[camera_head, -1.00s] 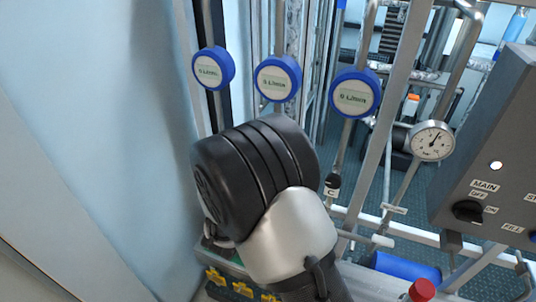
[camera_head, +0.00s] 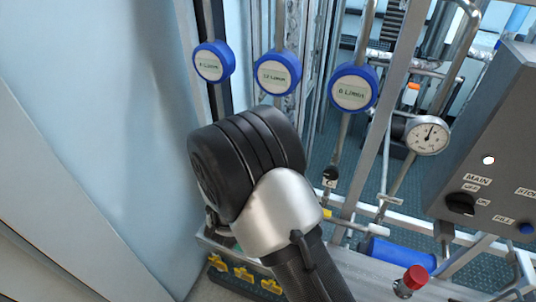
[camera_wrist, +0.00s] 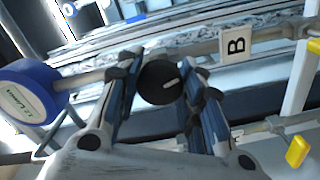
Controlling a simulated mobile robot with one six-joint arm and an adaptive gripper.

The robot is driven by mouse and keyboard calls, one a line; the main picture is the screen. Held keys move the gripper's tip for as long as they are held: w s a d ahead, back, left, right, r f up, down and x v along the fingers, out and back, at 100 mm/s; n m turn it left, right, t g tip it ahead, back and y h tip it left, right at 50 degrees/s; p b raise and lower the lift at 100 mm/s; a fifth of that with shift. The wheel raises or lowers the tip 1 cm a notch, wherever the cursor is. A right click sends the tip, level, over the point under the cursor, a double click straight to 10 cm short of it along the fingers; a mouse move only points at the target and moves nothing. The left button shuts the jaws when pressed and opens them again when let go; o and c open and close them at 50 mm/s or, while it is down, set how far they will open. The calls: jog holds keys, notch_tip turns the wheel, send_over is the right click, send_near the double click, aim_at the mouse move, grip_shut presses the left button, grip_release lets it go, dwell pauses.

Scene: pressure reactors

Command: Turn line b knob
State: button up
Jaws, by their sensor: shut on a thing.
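The line b knob (camera_wrist: 158,86) is round and black with a pale pointer mark, and sits on a metal pipe beside a white "B" label (camera_wrist: 236,46) in the wrist view. My gripper (camera_wrist: 165,75) has one finger on each side of the knob and is shut on it. In the head view my black and silver wrist hides the knob and my fingers. The middle blue round display (camera_head: 278,73) there appears to read 12 L/min; a blue display also shows at the left of the wrist view (camera_wrist: 28,92).
Two more blue displays flank it, left (camera_head: 213,62) and right (camera_head: 353,88). The right one reads 0. A "C" knob (camera_head: 330,174), pressure gauge (camera_head: 426,135) and grey control box (camera_head: 490,160) stand to the right. Yellow valve handles (camera_head: 243,274) sit below. A pale wall panel is at left.

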jog(key=o, duration=1.1)
jog(key=v, duration=1.2)
jog(key=shift+r, duration=0.1)
jog(key=shift+w, duration=0.1)
